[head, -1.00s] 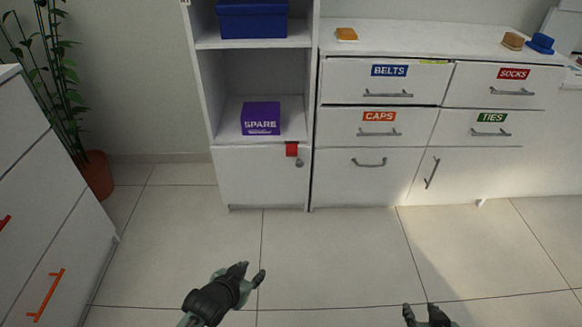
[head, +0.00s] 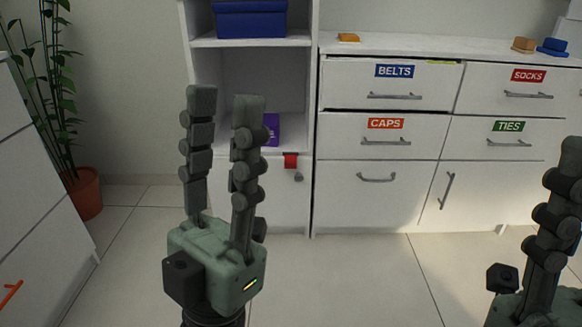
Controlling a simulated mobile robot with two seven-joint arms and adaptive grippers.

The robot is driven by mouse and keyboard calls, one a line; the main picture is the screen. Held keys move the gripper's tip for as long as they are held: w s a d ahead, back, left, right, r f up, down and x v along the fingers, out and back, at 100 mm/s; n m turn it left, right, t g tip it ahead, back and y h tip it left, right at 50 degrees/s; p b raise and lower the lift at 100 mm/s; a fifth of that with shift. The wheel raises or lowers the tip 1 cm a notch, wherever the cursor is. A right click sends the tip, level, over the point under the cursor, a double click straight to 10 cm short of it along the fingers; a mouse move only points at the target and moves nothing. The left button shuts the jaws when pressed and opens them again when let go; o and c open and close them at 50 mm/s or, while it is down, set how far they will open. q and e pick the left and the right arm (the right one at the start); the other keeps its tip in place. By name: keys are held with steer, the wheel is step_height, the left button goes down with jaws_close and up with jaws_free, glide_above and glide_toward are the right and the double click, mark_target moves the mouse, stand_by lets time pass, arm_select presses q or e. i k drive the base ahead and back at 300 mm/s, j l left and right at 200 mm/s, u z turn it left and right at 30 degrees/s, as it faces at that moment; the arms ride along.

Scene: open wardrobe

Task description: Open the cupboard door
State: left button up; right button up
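A white lower cupboard door (head: 490,190) with an upright grey bar handle (head: 447,190) is at the lower right of the drawer unit and looks shut. Another shut white door (head: 285,212), with a round knob (head: 298,177), is under the open shelves; my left gripper hides part of it. My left gripper (head: 225,100) points up in front of the shelves, fingers apart with nothing between them. My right gripper (head: 555,225) is at the right edge, cut off by the frame. Only one finger shows clearly, in front of the unit's right part.
Drawers labelled belts (head: 393,71), caps (head: 385,123), socks (head: 527,75) and ties (head: 508,126) are above. A front with a horizontal handle (head: 376,178) is left of the door. A potted plant (head: 85,195) and white furniture (head: 20,175) stand left. The middle floor is clear.

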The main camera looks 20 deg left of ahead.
mark_target(286, 202)
steer(key=i+j+z, duration=0.25)
steer(key=i, duration=0.2)
steer(key=i+j+z, duration=0.25)
steer(key=i, duration=0.15)
steer(key=l, duration=0.15)
